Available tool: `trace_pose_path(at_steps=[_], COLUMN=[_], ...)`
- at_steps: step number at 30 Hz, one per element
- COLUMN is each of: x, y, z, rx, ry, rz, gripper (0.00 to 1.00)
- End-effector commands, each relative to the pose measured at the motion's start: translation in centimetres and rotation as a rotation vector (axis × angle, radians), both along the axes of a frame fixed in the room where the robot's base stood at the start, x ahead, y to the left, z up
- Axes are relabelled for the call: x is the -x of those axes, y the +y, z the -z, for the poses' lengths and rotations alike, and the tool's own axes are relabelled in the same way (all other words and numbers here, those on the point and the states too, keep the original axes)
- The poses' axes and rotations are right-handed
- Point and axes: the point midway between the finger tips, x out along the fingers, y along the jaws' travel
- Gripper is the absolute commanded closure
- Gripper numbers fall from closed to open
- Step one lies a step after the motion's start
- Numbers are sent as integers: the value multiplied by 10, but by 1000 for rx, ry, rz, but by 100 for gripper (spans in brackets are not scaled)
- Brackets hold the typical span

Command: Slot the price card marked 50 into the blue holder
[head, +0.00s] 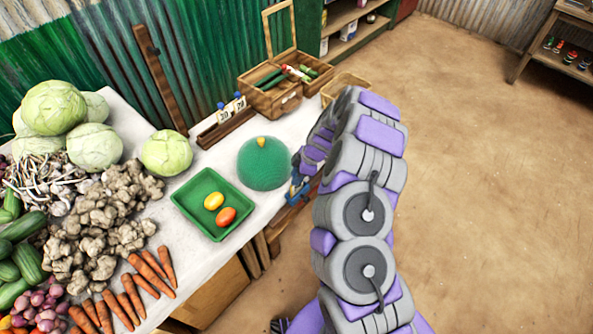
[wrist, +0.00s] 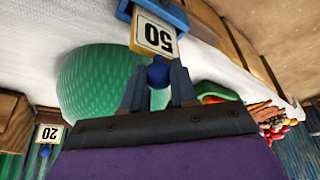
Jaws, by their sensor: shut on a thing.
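The price card marked 50 (wrist: 154,37) is white with a yellowish edge and a blue knob (wrist: 158,74). My gripper (wrist: 158,90) is shut on that knob, with one finger on each side. The card reads upside down in the wrist view. Its far end is at the blue holder (wrist: 176,14), whose blue parts show around it; I cannot tell how deep it sits. In the head view the blue holder (head: 297,191) is at the table's right edge, partly hidden by my arm. My gripper's fingertips are hidden there.
A green dome (head: 263,166) stands beside the holder, near my gripper. A green tray (head: 195,222) holds two fruits. A wooden rack (head: 228,129) bears other cards, one marked 20 (wrist: 48,133). A wooden box (head: 272,103) stands behind. Vegetables fill the left.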

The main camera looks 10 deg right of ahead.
Motion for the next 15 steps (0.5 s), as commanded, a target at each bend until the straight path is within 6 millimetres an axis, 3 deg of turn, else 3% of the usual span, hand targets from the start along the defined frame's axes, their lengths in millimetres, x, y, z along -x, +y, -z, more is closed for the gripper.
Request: trace_pose_path(at_steps=[13, 14, 15], x=[-1, -1, -1], y=[0, 0, 0], z=[0, 0, 0], rx=[-1, 0, 0], ry=[-2, -1, -1], rz=[2, 2, 2], gripper=[100, 70, 66])
